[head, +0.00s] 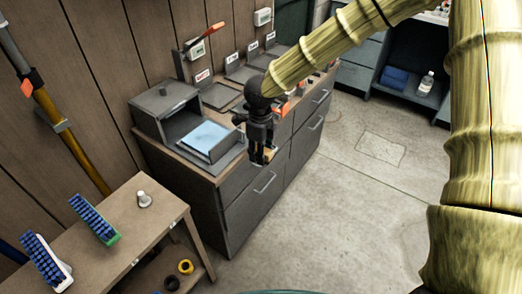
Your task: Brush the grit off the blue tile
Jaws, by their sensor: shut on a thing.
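The light blue tile (206,136) lies flat in a dark tray (232,154) on the grey cabinet's wooden top, in front of an open grey box. Grit on it is too small to make out. My gripper (260,161) points down just right of the tray, beyond the cabinet's front edge. It is shut on a small tan thing (270,154), mostly hidden by the fingers; I cannot tell what it is. Two brushes with blue bristles facing up, one green-backed (94,219) and one white-backed (47,262), lie on the wooden bench.
The grey box (165,108) stands behind the tile. A red-handled lever (203,42) and labelled flat plates (221,95) are farther back. A small whitish knob-like thing (144,199) stands on the bench (160,222). The concrete floor (330,200) at right is clear.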

